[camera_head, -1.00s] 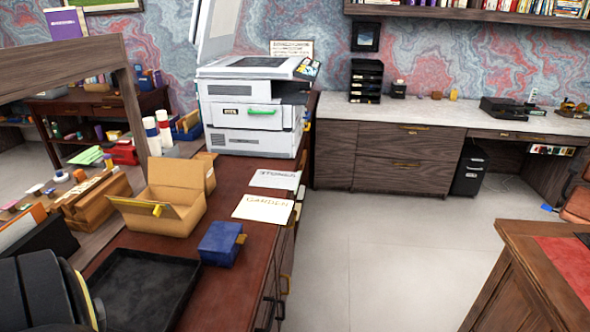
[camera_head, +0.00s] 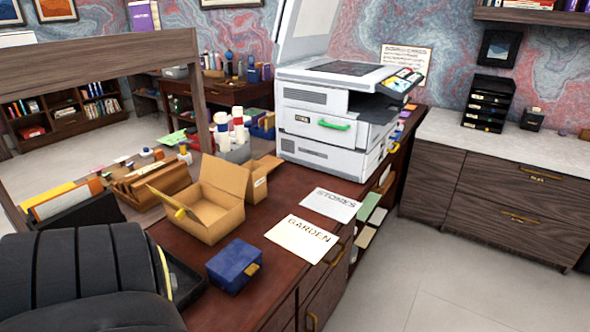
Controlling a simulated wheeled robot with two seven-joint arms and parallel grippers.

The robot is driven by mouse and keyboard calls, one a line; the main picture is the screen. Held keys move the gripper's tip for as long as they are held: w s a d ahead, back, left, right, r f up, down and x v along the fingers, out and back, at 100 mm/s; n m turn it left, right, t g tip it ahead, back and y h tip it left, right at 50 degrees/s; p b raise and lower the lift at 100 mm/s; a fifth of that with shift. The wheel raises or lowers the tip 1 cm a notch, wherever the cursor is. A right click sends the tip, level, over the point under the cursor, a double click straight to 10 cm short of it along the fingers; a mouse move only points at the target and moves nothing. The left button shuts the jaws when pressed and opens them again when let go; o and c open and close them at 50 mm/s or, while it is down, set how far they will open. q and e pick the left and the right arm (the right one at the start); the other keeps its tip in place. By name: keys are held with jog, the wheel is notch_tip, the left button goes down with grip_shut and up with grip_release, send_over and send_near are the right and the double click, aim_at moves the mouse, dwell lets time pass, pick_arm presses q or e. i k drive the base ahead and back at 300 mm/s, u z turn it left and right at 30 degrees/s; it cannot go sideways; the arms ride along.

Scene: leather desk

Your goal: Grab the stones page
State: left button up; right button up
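The stones page (camera_head: 330,209), a white sheet with dark lettering, lies flat on the dark red-brown desk (camera_head: 265,279) near its right edge, in front of the printer. The garden page (camera_head: 302,239), a cream sheet with dark lettering, lies just nearer to me. The two pages are close together, and the stones page is uncovered. Neither of my grippers shows in the head view.
A blue box (camera_head: 233,266) sits nearer than the pages. An open cardboard box (camera_head: 207,211) stands to their left. The white printer (camera_head: 333,120) stands behind them with its lid raised. Open floor (camera_head: 445,275) lies to the right of the desk.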

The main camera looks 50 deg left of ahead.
aim_at(337, 208)
jog(key=u, duration=0.2)
jog(key=i, duration=1.9)
jog(key=u, duration=2.85)
